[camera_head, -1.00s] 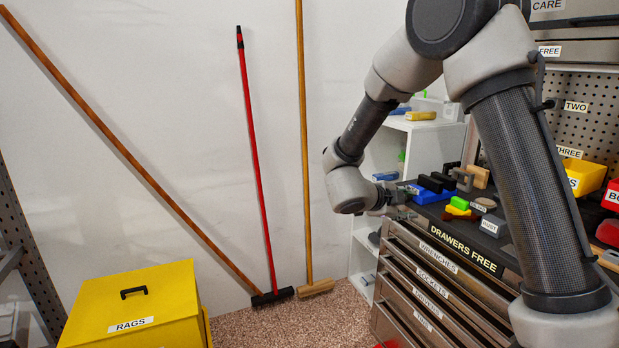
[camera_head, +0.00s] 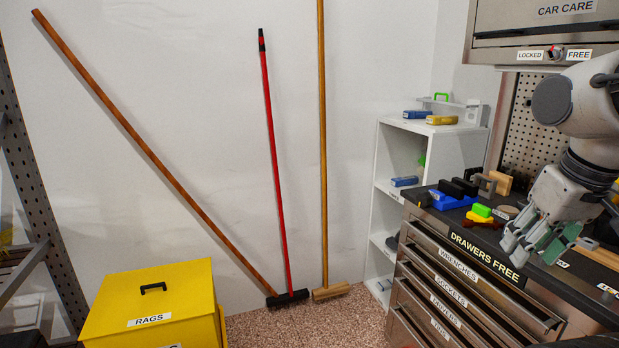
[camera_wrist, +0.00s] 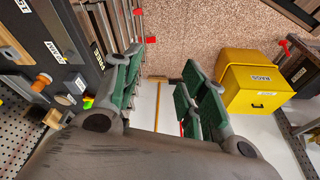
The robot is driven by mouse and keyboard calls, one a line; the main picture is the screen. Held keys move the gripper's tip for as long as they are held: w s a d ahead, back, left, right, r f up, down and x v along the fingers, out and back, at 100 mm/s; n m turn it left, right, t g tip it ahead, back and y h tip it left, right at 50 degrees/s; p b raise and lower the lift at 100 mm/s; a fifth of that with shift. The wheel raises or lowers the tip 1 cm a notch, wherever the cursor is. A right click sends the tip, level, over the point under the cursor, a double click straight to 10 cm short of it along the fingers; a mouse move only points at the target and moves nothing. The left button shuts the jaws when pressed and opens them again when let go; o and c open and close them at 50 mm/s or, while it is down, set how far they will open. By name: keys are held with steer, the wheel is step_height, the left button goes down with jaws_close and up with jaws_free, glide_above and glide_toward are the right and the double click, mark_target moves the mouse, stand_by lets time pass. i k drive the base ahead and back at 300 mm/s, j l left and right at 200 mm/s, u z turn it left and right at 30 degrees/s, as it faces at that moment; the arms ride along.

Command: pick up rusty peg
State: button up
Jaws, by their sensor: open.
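My gripper (camera_head: 535,242) is open and empty, hanging over the front edge of the steel toolchest (camera_head: 478,285) at the right of the head view. In the wrist view its green-padded fingers (camera_wrist: 158,82) stand wide apart, with nothing between them. No peg can be made out for certain. A small dark reddish-brown piece (camera_head: 482,223) lies on the toolchest top beside green and yellow blocks (camera_head: 480,212), left of my gripper; it is too small to identify. An orange round-topped piece (camera_wrist: 41,82) shows at the left of the wrist view. My arm hides part of the toolchest top.
Black blocks, a blue piece (camera_head: 452,200) and wooden pieces crowd the toolchest's back left. A white shelf (camera_head: 402,150) stands beside it. A yellow rags box (camera_head: 150,305) sits at lower left, and brooms lean on the wall. The floor between is free.

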mark_target(495, 226)
steer(key=i+j+z, duration=0.85)
steer(key=k+l, duration=0.05)
